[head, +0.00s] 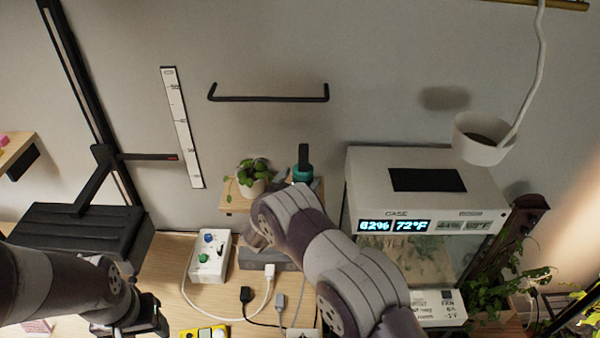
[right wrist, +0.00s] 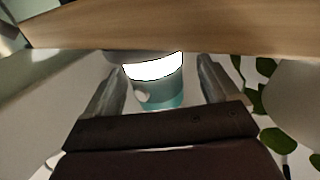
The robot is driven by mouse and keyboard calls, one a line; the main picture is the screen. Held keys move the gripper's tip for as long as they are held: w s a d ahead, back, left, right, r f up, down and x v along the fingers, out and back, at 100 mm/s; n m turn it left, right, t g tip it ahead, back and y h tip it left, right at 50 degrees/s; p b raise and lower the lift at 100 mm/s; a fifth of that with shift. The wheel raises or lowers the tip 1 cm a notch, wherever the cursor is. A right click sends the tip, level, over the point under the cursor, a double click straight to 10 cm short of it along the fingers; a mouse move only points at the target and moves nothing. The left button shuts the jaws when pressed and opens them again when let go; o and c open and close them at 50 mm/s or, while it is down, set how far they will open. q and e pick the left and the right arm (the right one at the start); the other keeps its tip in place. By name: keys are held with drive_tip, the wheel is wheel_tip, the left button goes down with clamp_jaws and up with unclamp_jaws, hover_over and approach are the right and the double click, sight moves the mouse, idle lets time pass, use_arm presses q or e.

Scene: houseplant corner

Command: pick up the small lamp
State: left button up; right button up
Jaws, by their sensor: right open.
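The small lamp (head: 302,172) is teal with a darker upright part, and stands at the right end of a small wooden wall shelf in the head view. In the right wrist view the lamp (right wrist: 160,95) shows a teal body and a bright white glowing face. My right gripper (right wrist: 160,72) is open, with one finger on each side of the lamp and visible gaps to it. In the head view my right arm hides most of that gripper. My left gripper (head: 140,322) is low at the left over the table, far from the lamp; its fingers are unclear.
A potted plant (head: 251,181) stands close left of the lamp on the wooden shelf (head: 233,203). A terrarium (head: 425,185) is close on the right. A control box (head: 208,256) and cables lie below. A dark wall bar (head: 268,99) is above.

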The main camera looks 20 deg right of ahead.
drive_tip(key=shift+w+d+f, duration=0.15)
drive_tip(key=shift+w+d, duration=0.15)
drive_tip(key=shift+d, duration=0.25)
drive_tip(key=shift+w+d+f, duration=0.15)
drive_tip(key=shift+w+d, duration=0.15)
drive_tip(key=shift+d, duration=0.2)
drive_tip(key=shift+s+a+r, duration=0.1)
drive_tip(key=shift+a+r, duration=0.05)
drive_tip(key=shift+a, duration=0.3)
drive_tip(key=c, duration=1.2)
use_arm(q)
drive_tip(key=shift+w+d+r, duration=0.1)
drive_tip(key=shift+d+r, duration=0.1)
drive_tip(key=shift+d, duration=0.15)
use_arm(e)
drive_tip(key=shift+d, duration=0.15)
use_arm(q)
drive_tip(key=shift+d, duration=0.1)
use_arm(e)
drive_tip(key=shift+d, duration=0.1)
